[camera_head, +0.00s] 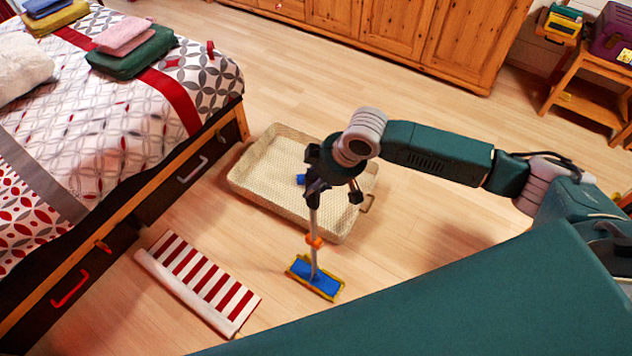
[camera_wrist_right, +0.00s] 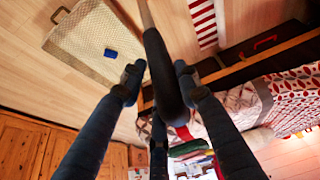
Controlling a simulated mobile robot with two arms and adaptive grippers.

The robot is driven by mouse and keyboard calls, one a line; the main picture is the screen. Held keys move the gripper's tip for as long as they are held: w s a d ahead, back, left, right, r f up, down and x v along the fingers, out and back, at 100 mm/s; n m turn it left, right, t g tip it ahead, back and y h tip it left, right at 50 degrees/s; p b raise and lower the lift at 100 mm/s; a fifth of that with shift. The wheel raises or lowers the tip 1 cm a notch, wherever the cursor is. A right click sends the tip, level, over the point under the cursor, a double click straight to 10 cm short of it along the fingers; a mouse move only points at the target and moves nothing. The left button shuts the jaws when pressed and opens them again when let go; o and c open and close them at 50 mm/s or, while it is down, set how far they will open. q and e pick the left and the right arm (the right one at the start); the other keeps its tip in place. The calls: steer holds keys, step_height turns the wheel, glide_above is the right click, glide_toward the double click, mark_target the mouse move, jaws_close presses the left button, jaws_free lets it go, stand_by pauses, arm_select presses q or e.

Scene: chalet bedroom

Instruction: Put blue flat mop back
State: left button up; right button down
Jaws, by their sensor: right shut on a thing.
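The blue flat mop (camera_head: 318,281) has a blue pad with a yellow edge, a grey pole and an orange collar. Its pad is at floor level in front of the beige tray; I cannot tell if it touches the floor. My right gripper (camera_head: 316,188) is shut on the upper pole, which stands nearly upright. In the right wrist view the pole (camera_wrist_right: 146,14) runs up between the fingers of the right gripper (camera_wrist_right: 159,84). My left gripper is not in view.
A beige woven tray (camera_head: 262,195) with a small blue object (camera_head: 300,179) lies behind the mop. A red-striped mat (camera_head: 200,282) lies to the left, beside the bed (camera_head: 110,120). Wooden cabinets (camera_head: 400,35) stand at the back; a wooden stool (camera_head: 585,95) is at right. Floor at right is clear.

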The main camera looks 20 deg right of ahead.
steer(key=c, duration=1.5)
jaws_free()
steer(key=shift+s+d+f, duration=0.15)
steer(key=shift+s+f, duration=0.15)
steer(key=shift+f, duration=0.25)
steer(key=shift+o, duration=1.2)
steer(key=shift+w, duration=0.25)
steer(key=shift+r, duration=0.1)
steer(key=shift+r, duration=0.3)
steer(key=v, duration=1.2)
steer(key=shift+r, duration=0.4)
steer(key=shift+w, duration=0.1)
